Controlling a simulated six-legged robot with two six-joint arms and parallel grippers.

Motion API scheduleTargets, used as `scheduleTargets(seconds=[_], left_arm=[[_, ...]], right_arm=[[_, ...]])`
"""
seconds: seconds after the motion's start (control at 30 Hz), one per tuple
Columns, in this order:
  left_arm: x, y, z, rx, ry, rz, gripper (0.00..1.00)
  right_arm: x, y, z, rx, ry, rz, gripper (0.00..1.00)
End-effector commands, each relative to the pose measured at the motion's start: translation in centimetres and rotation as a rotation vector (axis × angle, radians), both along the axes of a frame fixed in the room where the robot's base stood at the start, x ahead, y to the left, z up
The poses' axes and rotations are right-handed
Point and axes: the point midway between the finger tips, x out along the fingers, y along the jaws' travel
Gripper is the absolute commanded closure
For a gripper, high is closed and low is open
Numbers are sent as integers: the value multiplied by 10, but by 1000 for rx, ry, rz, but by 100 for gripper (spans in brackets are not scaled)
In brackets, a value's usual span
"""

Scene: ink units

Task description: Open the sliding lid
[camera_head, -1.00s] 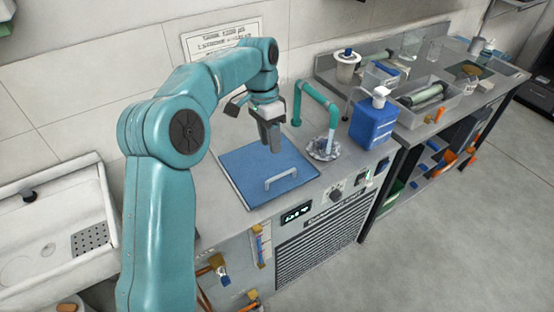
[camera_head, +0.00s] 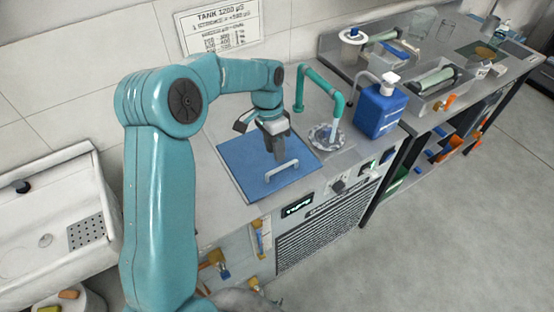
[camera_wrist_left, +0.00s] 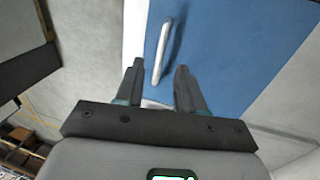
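The blue sliding lid (camera_head: 244,167) lies flat on the grey unit's top, closed as far as I can see, with a pale bar handle (camera_head: 282,177) near its front edge. In the left wrist view the lid (camera_wrist_left: 235,50) fills the upper middle and the handle (camera_wrist_left: 161,52) runs up between and beyond the fingertips. My left gripper (camera_head: 279,158) points down over the lid, close behind the handle in the head view. Its two fingers (camera_wrist_left: 159,66) are apart, with the handle's near end in line with the gap; I cannot tell whether they touch it. My right gripper is not in view.
A teal pipe (camera_head: 320,82) and a clear dish (camera_head: 326,136) stand right of the lid, beside a blue bottle (camera_head: 379,110). A white sink (camera_head: 50,215) is at left. A wall sign (camera_head: 218,28) hangs behind. The floor at right is clear.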

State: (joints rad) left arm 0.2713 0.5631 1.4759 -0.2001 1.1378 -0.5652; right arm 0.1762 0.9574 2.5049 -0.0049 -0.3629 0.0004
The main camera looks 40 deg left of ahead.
Motion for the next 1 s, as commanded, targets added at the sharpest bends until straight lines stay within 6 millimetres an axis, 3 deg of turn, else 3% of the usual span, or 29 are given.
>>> scheduleTargets(seconds=[0.1,0.3,0.67,0.8,1.0], left_arm=[[-2,-4,-24,-1,5,0,62],[-1,-7,-49,1,2,1,62],[0,-8,-56,1,0,0,62],[0,-8,-56,0,0,0,100],[0,-7,-55,0,0,0,100]], right_arm=[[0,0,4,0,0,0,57],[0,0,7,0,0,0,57],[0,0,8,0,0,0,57],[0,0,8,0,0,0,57],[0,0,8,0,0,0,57]])
